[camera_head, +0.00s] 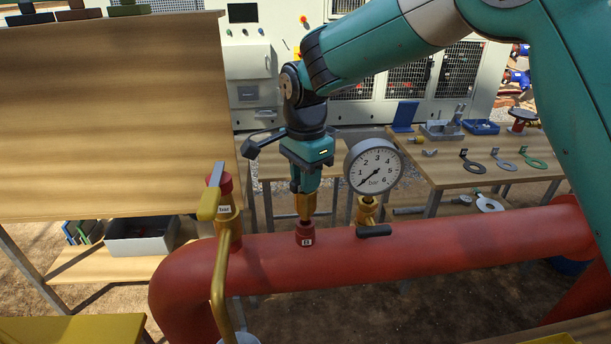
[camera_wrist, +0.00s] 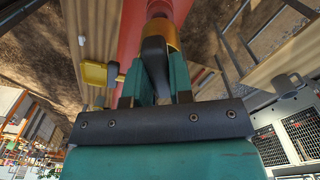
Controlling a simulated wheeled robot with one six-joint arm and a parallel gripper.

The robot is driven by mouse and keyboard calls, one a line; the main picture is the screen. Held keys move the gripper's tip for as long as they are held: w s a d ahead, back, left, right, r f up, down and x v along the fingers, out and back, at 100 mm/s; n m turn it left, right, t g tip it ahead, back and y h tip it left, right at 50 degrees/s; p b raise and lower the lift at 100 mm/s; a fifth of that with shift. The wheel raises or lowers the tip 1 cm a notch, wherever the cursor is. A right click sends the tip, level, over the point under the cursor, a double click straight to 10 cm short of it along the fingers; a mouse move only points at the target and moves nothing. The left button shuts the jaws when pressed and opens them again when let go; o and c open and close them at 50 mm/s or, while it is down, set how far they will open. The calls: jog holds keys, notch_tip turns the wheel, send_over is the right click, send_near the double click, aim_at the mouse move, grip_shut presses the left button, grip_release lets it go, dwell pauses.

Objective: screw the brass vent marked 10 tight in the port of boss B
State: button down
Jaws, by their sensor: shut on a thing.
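My gripper (camera_head: 305,190) points straight down and is shut on a brass vent (camera_head: 305,208). The vent stands upright over the red boss with a small white label (camera_head: 305,234), which seems to be boss B, on the red pipe (camera_head: 270,262). Its lower end meets the top of the boss; the port is hidden, and I cannot tell how deep the thread sits.
A pressure gauge (camera_head: 373,167) on a brass valve stands close right of my gripper. A large wooden board (camera_head: 110,120) fills the left.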

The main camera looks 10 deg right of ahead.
aim_at(305, 204)
jog(key=shift+f, duration=0.15)
jog(key=shift+f+b, duration=0.7)
jog(key=shift+f, duration=0.3)
jog(key=shift+r+m+p, duration=0.15)
jog(key=shift+m+p, duration=0.3)
jog(key=shift+m, duration=0.75)
jog(key=m, duration=0.4)
jog(key=shift+p, duration=0.4)
jog(key=shift+f+m, duration=0.2)
jog(key=shift+m, duration=0.6)
